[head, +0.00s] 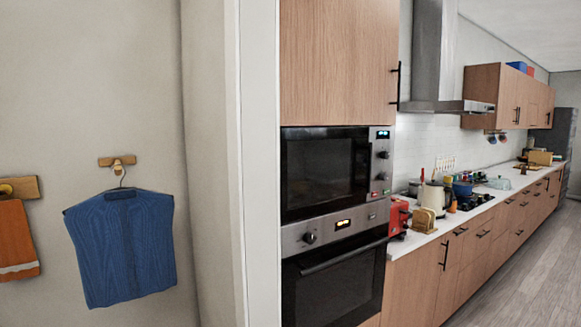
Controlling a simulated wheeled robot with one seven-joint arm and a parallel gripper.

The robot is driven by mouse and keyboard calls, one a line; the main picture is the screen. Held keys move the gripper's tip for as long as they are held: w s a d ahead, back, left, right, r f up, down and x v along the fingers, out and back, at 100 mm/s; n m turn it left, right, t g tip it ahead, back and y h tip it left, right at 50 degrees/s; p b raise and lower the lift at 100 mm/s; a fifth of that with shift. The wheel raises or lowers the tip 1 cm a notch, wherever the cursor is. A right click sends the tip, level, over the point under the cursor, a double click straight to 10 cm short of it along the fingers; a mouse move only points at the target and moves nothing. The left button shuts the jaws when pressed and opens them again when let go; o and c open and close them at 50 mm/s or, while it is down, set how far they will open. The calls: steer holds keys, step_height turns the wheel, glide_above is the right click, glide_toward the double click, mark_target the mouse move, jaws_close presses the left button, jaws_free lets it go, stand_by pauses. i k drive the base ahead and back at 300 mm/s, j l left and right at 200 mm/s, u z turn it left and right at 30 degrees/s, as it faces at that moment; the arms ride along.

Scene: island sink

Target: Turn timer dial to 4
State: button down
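In the head view, a built-in microwave (318,172) sits above a built-in oven (335,285) in a wooden cabinet. The microwave's panel has a small lit display (382,134), an upper dark dial (383,154) and a lower dial (382,176). The oven's steel panel has a dark knob (310,238) at the left and a lit display (343,224). I cannot tell which one is the timer dial, and the dial markings are too small to read. My gripper is not in view.
A white counter (424,238) runs right from the ovens, with a red toaster (397,217) and a kettle (435,198). A wall edge (260,160) stands left of the cabinet. A blue garment (120,250) hangs further left. The wooden floor (515,265) at the right is clear.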

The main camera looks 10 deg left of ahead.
mark_target(384, 154)
steer(key=i+j+z, duration=0.2)
steer(key=i+j, duration=0.15)
steer(key=j, duration=0.25)
steer(key=i+j+z, duration=0.25)
steer(key=j, duration=0.4)
steer(key=i+l, duration=0.05)
steer(key=i, duration=0.05)
